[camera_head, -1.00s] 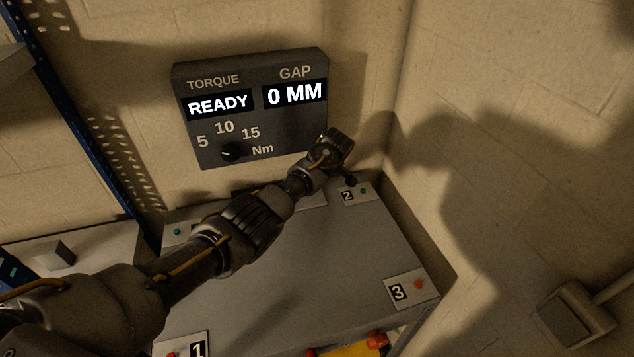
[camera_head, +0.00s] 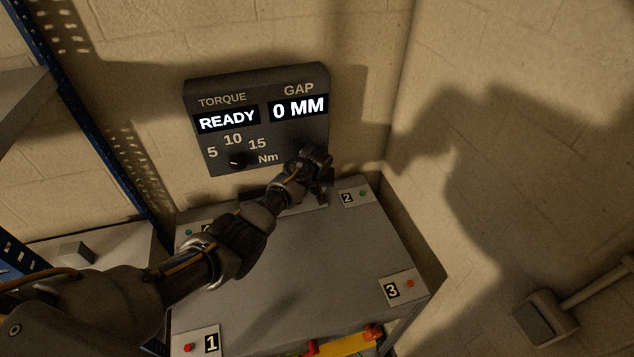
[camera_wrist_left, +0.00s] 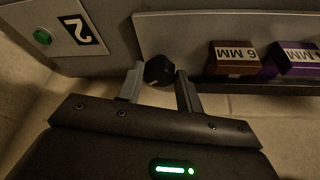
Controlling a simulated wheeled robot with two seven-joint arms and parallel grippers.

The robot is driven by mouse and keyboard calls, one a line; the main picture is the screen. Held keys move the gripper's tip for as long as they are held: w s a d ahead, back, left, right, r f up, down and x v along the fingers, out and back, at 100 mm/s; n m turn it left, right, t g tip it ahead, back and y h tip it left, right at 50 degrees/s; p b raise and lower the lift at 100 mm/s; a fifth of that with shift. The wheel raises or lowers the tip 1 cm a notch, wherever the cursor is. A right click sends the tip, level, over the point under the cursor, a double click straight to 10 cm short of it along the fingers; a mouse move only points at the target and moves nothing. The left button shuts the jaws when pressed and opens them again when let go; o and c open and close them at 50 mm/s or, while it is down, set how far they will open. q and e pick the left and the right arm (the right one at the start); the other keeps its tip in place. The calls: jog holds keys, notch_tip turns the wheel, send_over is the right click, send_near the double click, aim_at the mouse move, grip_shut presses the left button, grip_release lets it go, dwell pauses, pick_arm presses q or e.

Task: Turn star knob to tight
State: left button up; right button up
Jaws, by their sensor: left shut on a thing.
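The star knob (camera_wrist_left: 158,70) is a small black knob beside the grey work plate in the left wrist view. It sits between the two grey fingertips of my left gripper (camera_wrist_left: 160,84), which is shut on it. In the head view my left gripper (camera_head: 318,185) is at the back edge of the grey table (camera_head: 310,255), left of the number 2 plate (camera_head: 350,198). The knob cannot be made out there behind the dark gripper. The wall display (camera_head: 257,120) reads READY under TORQUE and 0 MM under GAP. My right gripper is not in view.
A brown 6 MM block (camera_wrist_left: 232,58) and a purple block (camera_wrist_left: 292,62) sit in a dark rack beside the knob. A torque dial (camera_head: 237,160) is on the display. Plates 1 (camera_head: 210,343) and 3 (camera_head: 393,290) mark table corners. The table's middle right is clear.

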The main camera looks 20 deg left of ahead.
pick_arm(q)
jog(key=shift+a+m+h+p, duration=0.1)
jog(key=shift+m+h+p, duration=0.3)
jog(key=shift+m, duration=0.7)
jog(key=o, duration=1)
